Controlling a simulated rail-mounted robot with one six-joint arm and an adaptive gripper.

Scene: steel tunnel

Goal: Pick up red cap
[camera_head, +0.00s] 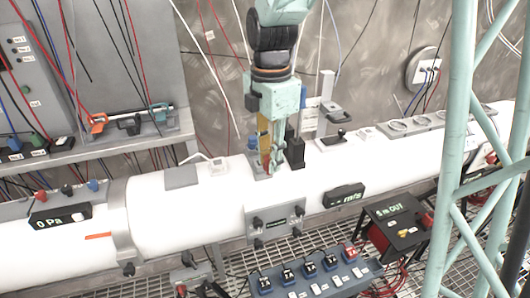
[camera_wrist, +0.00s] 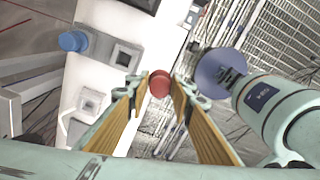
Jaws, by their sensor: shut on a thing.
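The red cap (camera_wrist: 160,84) is a small round red piece in the wrist view, between the fingertips of my gripper (camera_wrist: 159,93). The yellow-lined fingers are closed in on it from both sides. In the head view my gripper (camera_head: 269,168) points down at the top of the white pipe, beside a small grey fixture. The cap is mostly hidden by the fingers there, and I cannot tell whether it is clear of the surface below. A blue cap (camera_wrist: 73,41) sits on a grey block in the wrist view, apart from my fingers.
The white pipe (camera_head: 190,215) crosses the scene. A dark upright block (camera_head: 294,152) and a grey stand (camera_head: 327,110) are close right of my gripper. A shelf (camera_head: 90,147) with cables is at left. A teal lattice frame (camera_head: 455,150) stands at right.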

